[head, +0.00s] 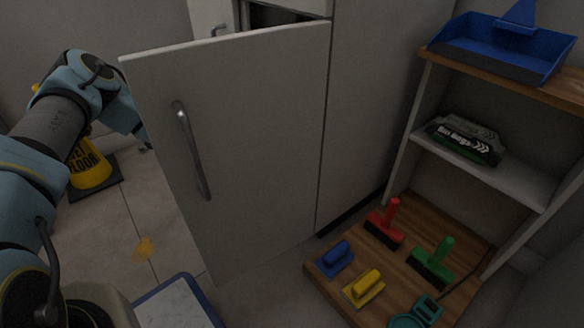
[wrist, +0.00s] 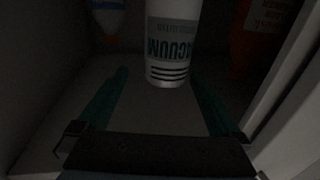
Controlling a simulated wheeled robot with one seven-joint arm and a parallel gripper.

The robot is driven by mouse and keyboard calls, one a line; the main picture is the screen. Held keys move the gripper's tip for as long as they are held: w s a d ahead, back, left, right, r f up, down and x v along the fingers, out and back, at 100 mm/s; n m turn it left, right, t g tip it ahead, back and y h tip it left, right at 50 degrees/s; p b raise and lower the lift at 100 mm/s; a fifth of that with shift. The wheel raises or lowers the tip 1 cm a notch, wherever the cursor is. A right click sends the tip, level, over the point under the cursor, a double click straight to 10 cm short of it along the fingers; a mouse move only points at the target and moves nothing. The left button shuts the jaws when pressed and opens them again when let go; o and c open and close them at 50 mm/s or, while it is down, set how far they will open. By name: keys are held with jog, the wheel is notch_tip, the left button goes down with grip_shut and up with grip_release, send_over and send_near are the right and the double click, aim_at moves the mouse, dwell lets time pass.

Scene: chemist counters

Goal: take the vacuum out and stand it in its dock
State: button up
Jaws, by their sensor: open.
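The vacuum (wrist: 170,50) is a white cylinder with a grey label band and dark stripes, its lettering upside down in the wrist view. It stands on the floor of a dark cabinet. My gripper (wrist: 162,88) is open, its teal fingers pointing at the vacuum's lower end, one towards each side; I cannot tell whether they touch it. In the head view the open cabinet door (head: 250,140) hides my gripper and the vacuum. I cannot identify the dock in either view.
An orange container (wrist: 262,35) stands right of the vacuum, and a white bottle (wrist: 108,18) left. A shelf unit (head: 490,170) at right holds a blue dustpan (head: 505,45) and brushes. A yellow wet-floor sign (head: 90,165) stands behind my arm. A blue-edged white surface (head: 180,305) lies low in front.

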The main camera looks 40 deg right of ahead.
jog(key=d+b, duration=0.1)
jog(key=w+d+b, duration=0.1)
jog(key=d, duration=0.1)
jog(key=d+b, duration=0.1)
jog(key=d, duration=0.1)
jog(key=shift+w+d+f, duration=0.2)
jog(key=shift+w+f, duration=0.05)
jog(key=shift+d+r, duration=0.15)
jog(key=shift+d, duration=0.05)
jog(key=shift+c, duration=0.2)
grip_shut()
dwell(0.5)
